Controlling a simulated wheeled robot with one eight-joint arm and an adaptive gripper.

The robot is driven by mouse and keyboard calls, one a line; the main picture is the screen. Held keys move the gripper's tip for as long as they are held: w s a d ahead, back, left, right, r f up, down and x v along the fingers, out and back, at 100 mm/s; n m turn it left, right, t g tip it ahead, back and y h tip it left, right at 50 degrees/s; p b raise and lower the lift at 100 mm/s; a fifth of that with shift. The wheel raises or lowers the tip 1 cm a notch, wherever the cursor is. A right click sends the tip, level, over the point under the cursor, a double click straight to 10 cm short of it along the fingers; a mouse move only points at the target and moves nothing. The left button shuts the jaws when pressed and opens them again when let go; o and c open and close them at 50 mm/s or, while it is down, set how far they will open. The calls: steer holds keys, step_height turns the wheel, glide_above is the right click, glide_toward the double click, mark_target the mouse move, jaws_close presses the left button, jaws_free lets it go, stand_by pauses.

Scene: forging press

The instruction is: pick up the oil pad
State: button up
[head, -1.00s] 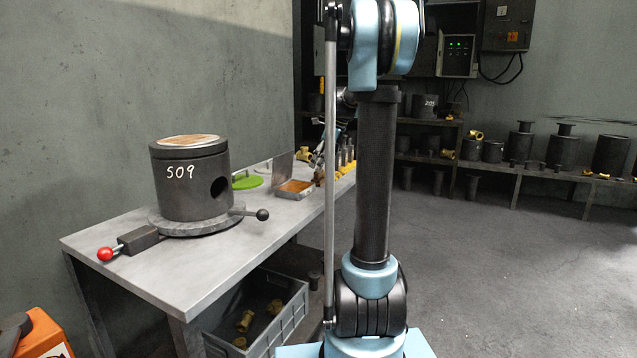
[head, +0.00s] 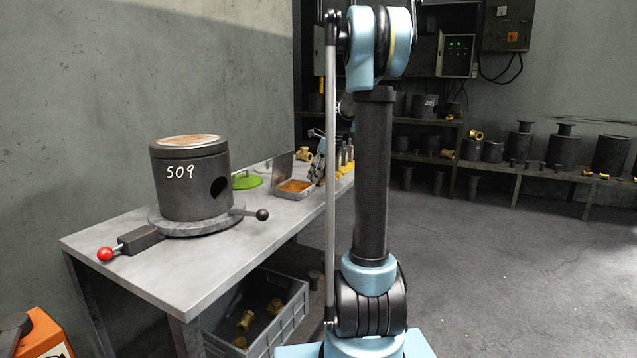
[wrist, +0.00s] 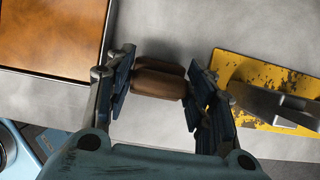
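In the wrist view a brown, rounded block (wrist: 158,79), which I take to be the oil pad or its grip, lies between the two blue-padded fingers of my gripper (wrist: 163,91). One finger stands at each end of it, very close. The fingers are apart, and I cannot see a firm squeeze on the block. Its underside is hidden. In the head view my gripper is low over the far end of the bench, mostly behind my arm, and the pad cannot be made out there.
A tray with an orange-brown inside (wrist: 55,35) lies left of my gripper; it also shows on the bench (head: 295,188). A worn yellow plate (wrist: 270,85) with a metal piece on it is close on the right. A dark cylinder marked 509 (head: 190,180) stands nearer on the bench.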

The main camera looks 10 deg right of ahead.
steer(key=shift+c, duration=0.5)
step_height(320, 180, up, 10)
steer(key=shift+r, duration=0.1)
steer(key=o, duration=0.4)
steer(key=shift+c, duration=0.8)
